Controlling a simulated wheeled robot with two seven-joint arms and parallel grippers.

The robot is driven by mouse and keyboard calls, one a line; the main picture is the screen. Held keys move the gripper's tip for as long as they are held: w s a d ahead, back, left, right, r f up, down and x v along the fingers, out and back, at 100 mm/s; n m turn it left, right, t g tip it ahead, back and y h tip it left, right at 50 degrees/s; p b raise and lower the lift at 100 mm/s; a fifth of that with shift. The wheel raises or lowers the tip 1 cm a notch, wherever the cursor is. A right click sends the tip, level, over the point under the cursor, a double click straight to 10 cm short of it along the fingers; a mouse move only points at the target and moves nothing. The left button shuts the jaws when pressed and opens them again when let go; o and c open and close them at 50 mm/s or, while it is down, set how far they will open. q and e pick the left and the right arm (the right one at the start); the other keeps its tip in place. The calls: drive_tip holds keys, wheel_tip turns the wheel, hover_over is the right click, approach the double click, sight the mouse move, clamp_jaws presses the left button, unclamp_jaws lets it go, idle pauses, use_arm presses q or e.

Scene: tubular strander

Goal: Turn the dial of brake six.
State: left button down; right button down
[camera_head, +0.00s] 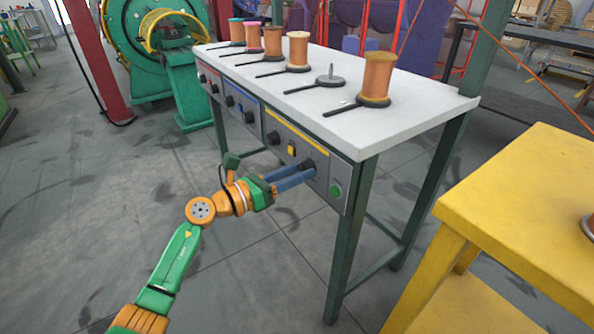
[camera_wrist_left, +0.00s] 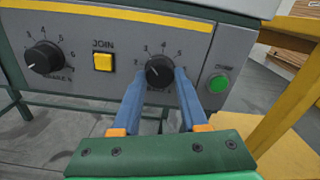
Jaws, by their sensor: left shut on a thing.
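My left gripper (camera_head: 311,172) reaches the control panel (camera_head: 285,132) on the front of the white-topped table. In the left wrist view its two blue fingers (camera_wrist_left: 160,78) close on either side of a black dial (camera_wrist_left: 159,70), the right one of two dials on the yellow-striped panel section. The number scale shows above this dial, and its lower label is partly hidden by the fingers. The other black dial (camera_wrist_left: 43,57) sits left of the yellow JOIN button (camera_wrist_left: 103,62). A green button (camera_wrist_left: 219,84) is to the right of the gripped dial. My right gripper is not in view.
The white tabletop (camera_head: 400,112) carries several spools, including a copper one (camera_head: 377,76), and an empty spindle (camera_head: 330,78). A yellow table (camera_head: 520,200) stands close on the right. A green table leg (camera_head: 346,250) is near my gripper. The floor at left is open.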

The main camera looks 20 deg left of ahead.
use_arm(q)
drive_tip(key=n+p, duration=0.2)
drive_tip(key=n, duration=0.1)
drive_tip(key=n+p, duration=0.2)
drive_tip(key=shift+r+n, duration=0.2)
drive_tip(key=shift+n, duration=0.2)
drive_tip(key=shift+n+p, duration=0.4)
drive_tip(key=shift+p, duration=0.05)
drive_tip(key=n+p, duration=0.2)
drive_tip(key=n, duration=0.2)
drive_tip(key=shift+n+p, duration=0.3)
drive_tip(key=n+p, duration=0.1)
drive_tip(key=n, duration=0.2)
drive_tip(key=shift+f+n+p, duration=0.1)
drive_tip(key=shift+n+p, duration=0.25)
drive_tip(key=shift+n, duration=0.25)
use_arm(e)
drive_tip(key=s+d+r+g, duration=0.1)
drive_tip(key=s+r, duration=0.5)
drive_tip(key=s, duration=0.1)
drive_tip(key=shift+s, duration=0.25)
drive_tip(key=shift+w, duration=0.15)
use_arm(q)
drive_tip(key=shift+c, duration=2.2)
unclamp_jaws()
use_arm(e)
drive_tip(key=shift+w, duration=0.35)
